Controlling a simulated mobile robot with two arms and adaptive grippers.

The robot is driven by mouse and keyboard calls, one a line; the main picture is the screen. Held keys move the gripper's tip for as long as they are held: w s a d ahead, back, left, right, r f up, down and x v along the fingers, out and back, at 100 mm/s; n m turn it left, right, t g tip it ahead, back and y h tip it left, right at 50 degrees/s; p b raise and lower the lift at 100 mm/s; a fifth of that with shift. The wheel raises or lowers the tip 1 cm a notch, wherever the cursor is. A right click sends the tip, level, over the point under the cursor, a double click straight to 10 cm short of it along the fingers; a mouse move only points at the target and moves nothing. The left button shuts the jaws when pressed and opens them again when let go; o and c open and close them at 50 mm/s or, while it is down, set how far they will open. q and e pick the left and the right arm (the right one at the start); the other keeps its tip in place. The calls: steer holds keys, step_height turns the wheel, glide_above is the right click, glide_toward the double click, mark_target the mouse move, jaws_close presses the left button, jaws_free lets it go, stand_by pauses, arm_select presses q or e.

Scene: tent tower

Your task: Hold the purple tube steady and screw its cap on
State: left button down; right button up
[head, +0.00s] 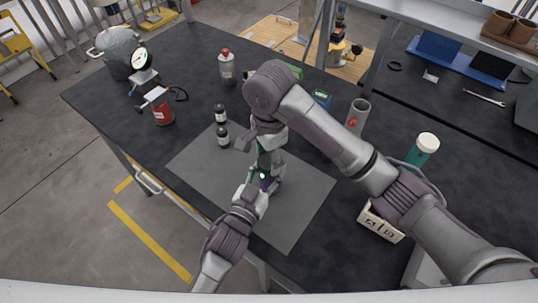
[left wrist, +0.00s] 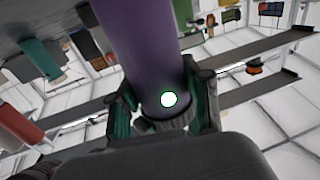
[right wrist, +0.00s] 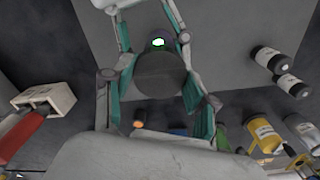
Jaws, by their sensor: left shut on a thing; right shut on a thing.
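The purple tube (left wrist: 145,50) fills the upper middle of the left wrist view. My left gripper (head: 264,184) is shut on it, with a finger on each side, above the grey mat (head: 300,212). Only a sliver of purple shows in the head view. A dark round cap (right wrist: 160,75) sits between the fingers of my right gripper (right wrist: 158,62), which is shut on it. In the head view my right gripper (head: 266,152) points down, directly above my left one. The cap hides what lies beneath it, so I cannot tell whether it touches the tube.
Two small black bottles (head: 222,136) stand on the mat's left part. The mat's front right is clear.

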steer(key=o, duration=0.9)
steer(key=shift+c, duration=0.2)
step_height(320, 180, up, 12)
arm_select(q)
steer(key=shift+c, duration=2.1)
jaws_free()
steer(key=shift+s, duration=0.1)
steer(key=v, duration=1.2)
steer(key=shift+r, duration=0.1)
